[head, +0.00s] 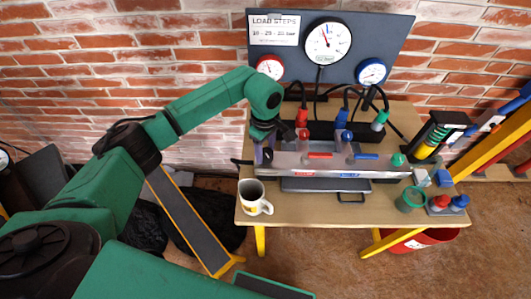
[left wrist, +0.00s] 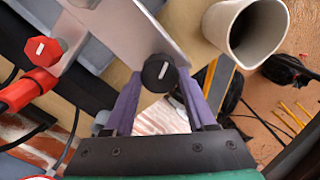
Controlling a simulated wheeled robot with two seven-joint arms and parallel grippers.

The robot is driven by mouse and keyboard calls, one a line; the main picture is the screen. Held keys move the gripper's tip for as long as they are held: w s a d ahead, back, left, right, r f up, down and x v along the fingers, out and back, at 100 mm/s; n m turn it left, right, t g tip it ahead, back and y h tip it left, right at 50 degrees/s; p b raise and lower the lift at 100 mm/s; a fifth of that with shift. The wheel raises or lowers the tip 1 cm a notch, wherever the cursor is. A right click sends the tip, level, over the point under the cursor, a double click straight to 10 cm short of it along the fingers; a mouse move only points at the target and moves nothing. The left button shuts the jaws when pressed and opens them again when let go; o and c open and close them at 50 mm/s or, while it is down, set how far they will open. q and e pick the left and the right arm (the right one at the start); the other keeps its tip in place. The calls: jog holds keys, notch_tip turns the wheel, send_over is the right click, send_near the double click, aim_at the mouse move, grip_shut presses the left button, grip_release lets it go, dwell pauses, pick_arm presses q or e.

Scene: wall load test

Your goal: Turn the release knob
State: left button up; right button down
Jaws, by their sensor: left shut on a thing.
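The release knob (left wrist: 159,73) is a round black knob with a white line, on the end of a grey metal block (left wrist: 125,30). In the left wrist view the two purple fingers of my left gripper (left wrist: 160,84) are shut on it, one on each side. In the head view the left gripper (head: 265,151) is at the left end of the pump bench's metal block (head: 335,168), and the arm and fingers partly hide the knob there. My right gripper is not in view.
A white mug (head: 252,199) stands just in front of the gripper, near the table's left edge. A gauge panel (head: 395,40) stands behind.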

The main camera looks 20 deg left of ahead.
aim_at(266, 153)
pick_arm(q)
jog(key=n+b, duration=0.3)
jog(key=n, duration=0.3)
jog(key=n+b, duration=0.1)
jog(key=n, duration=0.2)
jog(key=shift+n+b, duration=0.35)
jog(key=shift+n, duration=0.05)
jog(key=shift+r+n+b, duration=0.1)
jog(key=shift+n+b, duration=0.35)
jog(key=shift+n, duration=1.05)
jog(key=o, duration=1.4)
jog(key=shift+c, duration=0.2)
notch_tip(266, 153, up, 15)
jog(key=b, duration=0.1)
jog(key=shift+s+f+b, duration=0.15)
jog(key=shift+f+b, duration=0.05)
jog(key=shift+b, duration=0.15)
